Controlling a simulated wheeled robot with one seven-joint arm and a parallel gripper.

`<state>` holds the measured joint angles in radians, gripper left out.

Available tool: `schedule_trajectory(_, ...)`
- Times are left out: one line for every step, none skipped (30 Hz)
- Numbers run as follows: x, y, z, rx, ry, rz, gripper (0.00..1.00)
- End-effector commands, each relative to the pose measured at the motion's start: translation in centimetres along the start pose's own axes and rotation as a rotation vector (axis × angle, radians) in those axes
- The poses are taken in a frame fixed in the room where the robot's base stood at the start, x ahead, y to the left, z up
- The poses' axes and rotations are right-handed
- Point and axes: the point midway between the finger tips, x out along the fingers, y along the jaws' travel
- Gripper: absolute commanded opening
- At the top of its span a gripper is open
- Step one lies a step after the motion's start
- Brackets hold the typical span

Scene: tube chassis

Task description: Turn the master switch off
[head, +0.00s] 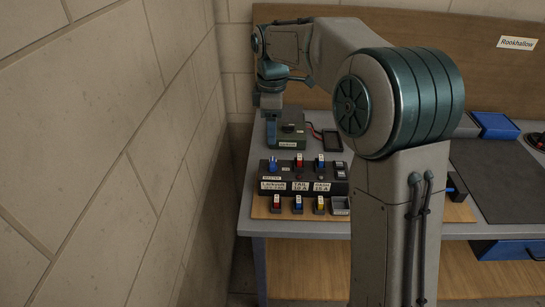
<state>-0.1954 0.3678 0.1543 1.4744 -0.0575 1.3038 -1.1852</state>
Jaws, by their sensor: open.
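A dark switch panel (308,170) lies on the workbench at the left. Its blue knob (272,165) stands at the left end, above a small label that appears to read "MASTER". The knob's exact setting is too small to tell. My gripper (271,143) points down just above and behind the knob in the picture, with a visible gap to it. Its jaws are open and empty, though the gap between the fingers is hard to see from here. It overlaps the left side of a green box in the picture.
The green box (291,133) stands behind the panel, beside a small black tray (332,141). Coloured fuses sit in the panel and on a wooden board (260,210) in front. My arm hides the bench's middle.

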Motion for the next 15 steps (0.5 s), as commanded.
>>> schedule_trajectory(1.1,-0.1,0.0,0.0,-0.002,-0.005,0.62)
schedule_trajectory(1.8,-0.1,0.0,0.0,-0.002,-0.006,0.62)
schedule_trajectory(2.7,-0.1,0.0,0.001,-0.002,-0.006,0.62)
schedule_trajectory(3.3,-0.1,0.1,0.001,-0.002,-0.006,0.62)
schedule_trajectory(4.0,-0.1,0.1,0.001,-0.002,-0.005,0.62)
schedule_trajectory(4.8,-0.1,0.1,0.002,-0.002,-0.005,0.62)
schedule_trajectory(5.5,-0.1,0.1,0.002,-0.002,-0.005,0.62)
schedule_trajectory(6.1,-0.1,0.1,0.002,-0.002,-0.005,0.62)
schedule_trajectory(6.9,-0.1,0.1,0.002,-0.002,-0.004,0.62)
schedule_trajectory(7.5,-0.1,0.1,0.002,-0.002,-0.005,0.62)
schedule_trajectory(8.0,-0.1,0.1,0.002,-0.002,-0.004,0.62)
schedule_trajectory(8.6,-0.1,0.1,0.002,-0.002,-0.004,0.62)
schedule_trajectory(9.1,-0.1,0.1,0.002,-0.001,-0.003,0.62)
schedule_trajectory(9.5,-0.1,0.1,0.002,-0.001,-0.004,0.62)
schedule_trajectory(9.9,-0.1,0.1,0.002,-0.001,-0.003,0.62)
